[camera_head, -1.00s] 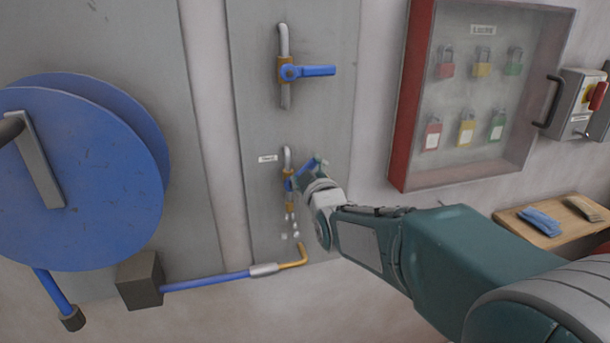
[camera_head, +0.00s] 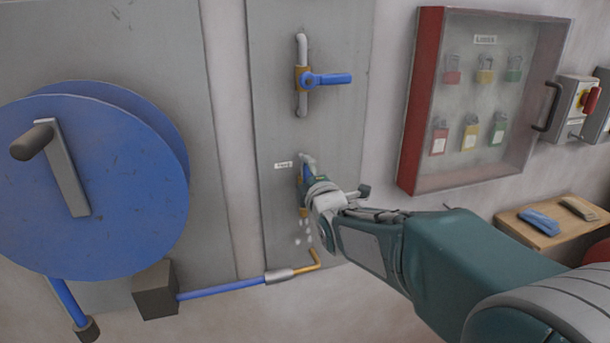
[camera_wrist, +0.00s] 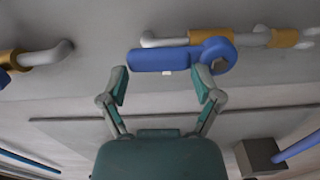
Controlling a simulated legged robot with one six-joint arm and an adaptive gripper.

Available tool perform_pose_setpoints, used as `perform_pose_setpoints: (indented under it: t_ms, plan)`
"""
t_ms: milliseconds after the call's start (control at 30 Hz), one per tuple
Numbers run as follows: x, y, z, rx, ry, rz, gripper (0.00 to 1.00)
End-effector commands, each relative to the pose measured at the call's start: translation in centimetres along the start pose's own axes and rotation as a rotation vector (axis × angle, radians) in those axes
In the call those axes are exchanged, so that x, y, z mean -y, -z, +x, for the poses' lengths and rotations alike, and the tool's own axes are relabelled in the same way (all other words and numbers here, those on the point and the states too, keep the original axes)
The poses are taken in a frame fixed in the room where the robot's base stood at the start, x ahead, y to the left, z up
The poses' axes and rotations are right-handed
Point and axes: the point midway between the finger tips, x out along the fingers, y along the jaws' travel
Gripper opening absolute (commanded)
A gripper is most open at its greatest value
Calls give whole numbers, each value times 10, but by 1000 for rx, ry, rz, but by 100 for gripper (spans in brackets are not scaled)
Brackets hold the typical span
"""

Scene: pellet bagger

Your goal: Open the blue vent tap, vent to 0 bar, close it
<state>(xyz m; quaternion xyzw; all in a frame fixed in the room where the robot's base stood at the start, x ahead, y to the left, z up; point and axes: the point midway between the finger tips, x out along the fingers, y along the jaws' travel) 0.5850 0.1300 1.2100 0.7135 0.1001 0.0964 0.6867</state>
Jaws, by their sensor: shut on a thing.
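The blue vent tap (camera_head: 306,172) is on the lower pipe of the grey panel, beside a small white label, mostly hidden behind my gripper (camera_head: 313,182). In the wrist view its blue lever (camera_wrist: 165,59) lies roughly along the pipe with its brass fittings. My gripper's two fingers (camera_wrist: 162,84) reach to the lever there, and it is shut on the lever. Small white puffs (camera_head: 303,234) show below the tap, above the brass outlet elbow. I see no pressure gauge in these views.
A second blue-levered tap (camera_head: 325,79) sits above, its lever across its pipe. A big blue reel (camera_head: 120,190) with a crank stands left. A red-framed lock cabinet (camera_head: 408,110) hangs right, above a wooden shelf (camera_head: 548,239). A blue hose (camera_head: 222,290) runs below.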

Motion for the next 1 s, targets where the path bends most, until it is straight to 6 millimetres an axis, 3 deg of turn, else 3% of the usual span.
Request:
perform_pose_setpoints:
  t_ms: [633, 667, 700, 1000]
  plan:
    - [-3, 0, 1, -4, -10, -57, 21]
    - [-3, 0, 1, -4, -10, -56, 86]
    - [-3, 1, 1, -4, -10, -56, 100]
    - [-1, 0, 0, -3, -5, -54, 100]
